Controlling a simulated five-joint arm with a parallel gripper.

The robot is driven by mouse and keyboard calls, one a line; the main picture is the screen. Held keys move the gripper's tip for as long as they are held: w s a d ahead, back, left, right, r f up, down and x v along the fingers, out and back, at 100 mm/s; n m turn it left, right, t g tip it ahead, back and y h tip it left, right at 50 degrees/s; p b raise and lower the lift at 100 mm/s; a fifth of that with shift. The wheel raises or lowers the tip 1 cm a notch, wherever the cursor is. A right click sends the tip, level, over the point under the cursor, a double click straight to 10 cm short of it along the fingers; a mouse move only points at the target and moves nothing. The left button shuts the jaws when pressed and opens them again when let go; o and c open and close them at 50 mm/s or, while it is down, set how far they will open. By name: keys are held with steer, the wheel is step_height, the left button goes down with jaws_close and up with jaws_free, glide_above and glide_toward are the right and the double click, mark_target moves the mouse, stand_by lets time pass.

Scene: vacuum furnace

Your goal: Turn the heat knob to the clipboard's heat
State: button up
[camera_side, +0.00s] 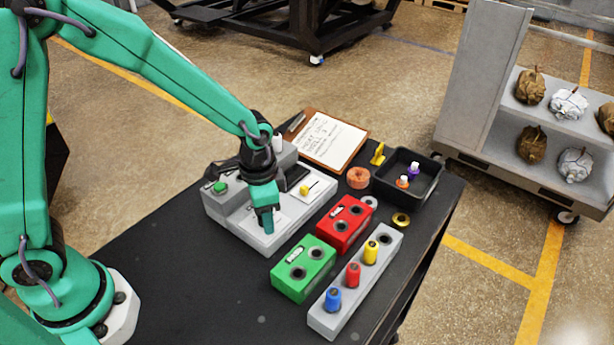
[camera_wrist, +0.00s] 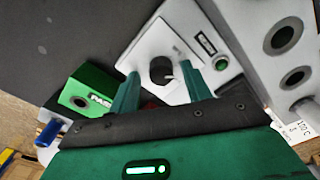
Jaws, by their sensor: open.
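My gripper (camera_side: 268,218) points down over the front of the light grey control box (camera_side: 236,228). In the wrist view its two green fingers (camera_wrist: 162,74) are apart, one on each side of the dark round knob (camera_wrist: 160,66). A small white pointer on the knob aims toward the lower right in that view. I cannot tell whether the fingers touch the knob; my gripper hides it in the side view. The clipboard (camera_side: 357,144) lies behind the box, with handwritten lines on white paper. A heat line seems to head it, but the value is too small to read surely.
A green button (camera_side: 220,187) and a yellow slider (camera_side: 305,190) sit on the box. Green (camera_side: 303,270) and red (camera_side: 345,224) blocks, a grey rack (camera_side: 325,322) with coloured pegs and a black tray (camera_side: 436,166) stand to the right. The table's front left is clear.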

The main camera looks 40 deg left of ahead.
steer(key=shift+r, duration=0.1)
steer(key=shift+r, duration=3.8)
steer(key=shift+a+r, duration=0.1)
steer(key=shift+s+a+r, duration=0.15)
steer(key=shift+r, duration=0.05)
steer(key=s+a+r+n+t, duration=0.5)
steer(key=s+a+r+n, duration=0.1)
steer(key=s+a+r, duration=0.5)
steer(key=shift+s+r+n, duration=0.25)
steer(key=shift+s+n, duration=0.15)
steer(key=shift+s, duration=0.5)
